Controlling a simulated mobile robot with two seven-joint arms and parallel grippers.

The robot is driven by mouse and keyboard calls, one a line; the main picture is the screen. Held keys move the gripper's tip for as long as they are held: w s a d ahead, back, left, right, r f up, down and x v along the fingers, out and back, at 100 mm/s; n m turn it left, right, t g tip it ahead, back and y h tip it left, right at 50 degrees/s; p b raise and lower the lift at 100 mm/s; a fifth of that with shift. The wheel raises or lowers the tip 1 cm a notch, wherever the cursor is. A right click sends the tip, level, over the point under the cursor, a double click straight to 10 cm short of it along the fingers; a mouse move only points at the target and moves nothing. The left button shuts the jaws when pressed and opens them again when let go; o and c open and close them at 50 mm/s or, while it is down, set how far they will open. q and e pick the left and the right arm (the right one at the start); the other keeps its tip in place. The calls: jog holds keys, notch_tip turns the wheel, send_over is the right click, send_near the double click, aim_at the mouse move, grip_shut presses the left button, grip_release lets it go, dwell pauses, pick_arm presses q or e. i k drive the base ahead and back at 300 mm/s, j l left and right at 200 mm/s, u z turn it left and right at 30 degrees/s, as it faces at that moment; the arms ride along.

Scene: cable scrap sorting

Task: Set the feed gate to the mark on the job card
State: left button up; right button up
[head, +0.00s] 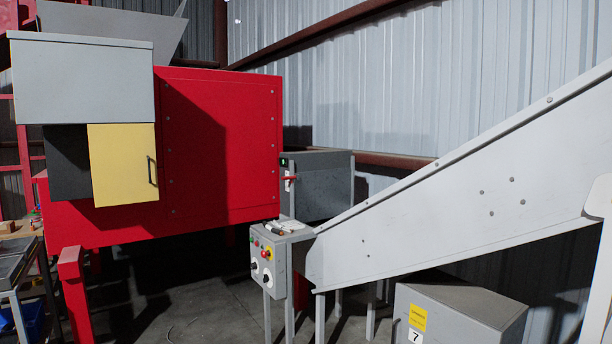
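A red machine (220,150) stands at the left with a grey hood (82,80) on its front. Below the hood is a dark opening (67,165). A yellow panel (120,165) with an upright dark handle (152,171) stands beside the opening, on its right; it looks like the feed gate. I cannot make out any scale marks near it. No job card can be read; a small white item (285,225) lies on top of the control box (270,262), too small to identify. Neither gripper is in view.
The control box has several buttons and knobs. A grey cabinet (325,180) with a red lever (291,178) stands behind it. A sloping grey conveyor (470,190) fills the right. A grey bin (460,318) marked 7 is below. Some floor (205,305) is clear.

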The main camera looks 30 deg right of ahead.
aim_at(324, 194)
jog(key=i+l+z, duration=0.2)
jog(key=i+l, duration=0.25)
jog(key=i+l+z, duration=0.2)
jog(key=i+l, duration=0.15)
jog(key=i, duration=0.4)
jog(key=i+l+z, duration=0.2)
jog(key=i, duration=0.4)
jog(key=i+l+z, duration=0.2)
jog(key=i, duration=0.45)
jog(key=i+l+z, duration=0.2)
jog(key=i, duration=0.45)
jog(key=i+j, duration=0.15)
jog(key=j, duration=0.15)
jog(key=i+j+z, duration=0.1)
jog(key=j, duration=0.15)
